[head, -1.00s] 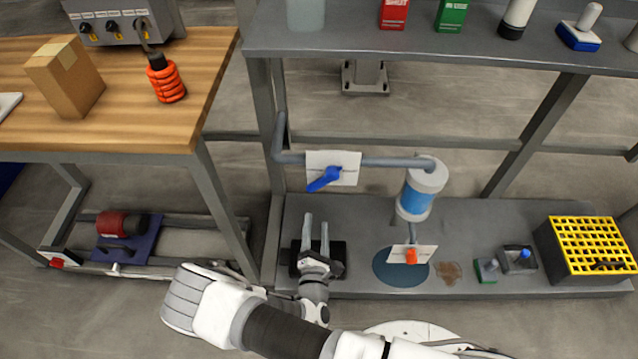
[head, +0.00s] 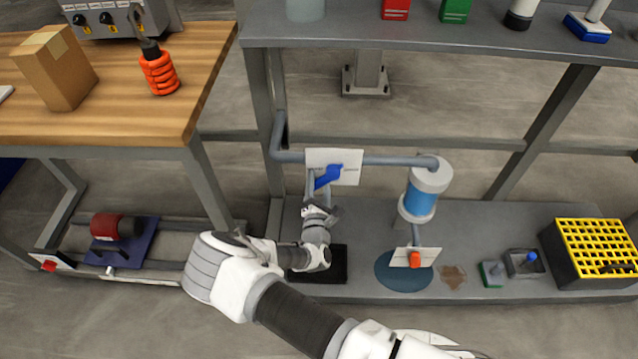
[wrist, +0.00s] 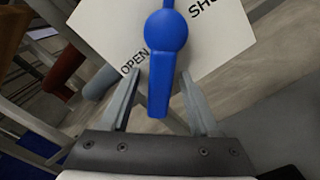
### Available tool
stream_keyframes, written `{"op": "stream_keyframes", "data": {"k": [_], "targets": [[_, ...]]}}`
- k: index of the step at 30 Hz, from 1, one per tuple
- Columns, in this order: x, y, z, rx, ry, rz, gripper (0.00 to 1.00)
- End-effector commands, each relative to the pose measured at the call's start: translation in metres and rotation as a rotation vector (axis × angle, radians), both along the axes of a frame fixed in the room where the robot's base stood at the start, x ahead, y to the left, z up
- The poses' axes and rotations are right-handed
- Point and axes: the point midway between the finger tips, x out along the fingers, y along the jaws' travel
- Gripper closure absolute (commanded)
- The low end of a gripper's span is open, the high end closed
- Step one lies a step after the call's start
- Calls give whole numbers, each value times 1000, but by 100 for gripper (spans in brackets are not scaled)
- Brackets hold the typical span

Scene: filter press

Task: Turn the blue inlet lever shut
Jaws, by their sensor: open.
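The blue inlet lever (head: 328,176) is mounted on a white plate (head: 347,166) on the grey pipe. It slants down and to the left in the head view. In the wrist view the lever (wrist: 160,70) points down, with its handle between my gripper's fingers. The plate (wrist: 225,40) reads OPEN near the handle and a partly cut-off word starting SH at the upper right. My gripper (head: 319,186) is at the lever; it also shows in the wrist view (wrist: 158,92). Its fingers stand open on both sides of the handle, with gaps visible.
A blue-banded filter (head: 421,198) stands right of the lever on the pipe. An orange lever (head: 414,259) sits below it. The upper shelf (head: 350,32) lies above and behind. A workbench (head: 120,120) stands at left. A yellow-grid crate (head: 597,248) is at far right.

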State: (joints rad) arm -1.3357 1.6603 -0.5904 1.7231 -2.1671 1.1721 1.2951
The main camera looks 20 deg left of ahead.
Motion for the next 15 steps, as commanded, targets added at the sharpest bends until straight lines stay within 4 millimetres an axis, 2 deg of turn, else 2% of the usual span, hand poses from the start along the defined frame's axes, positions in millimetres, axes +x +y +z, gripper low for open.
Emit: {"op": "stream_keyframes", "data": {"k": [3, 4, 13, 14, 15], "targets": [[0, 0, 0, 0, 0, 0, 38], [0, 0, 0, 0, 0, 0, 41], [0, 0, 0, 0, 0, 0, 95], [0, 0, 0, 0, 0, 0, 100], [0, 0, 0, 0, 0, 0, 100]]}}
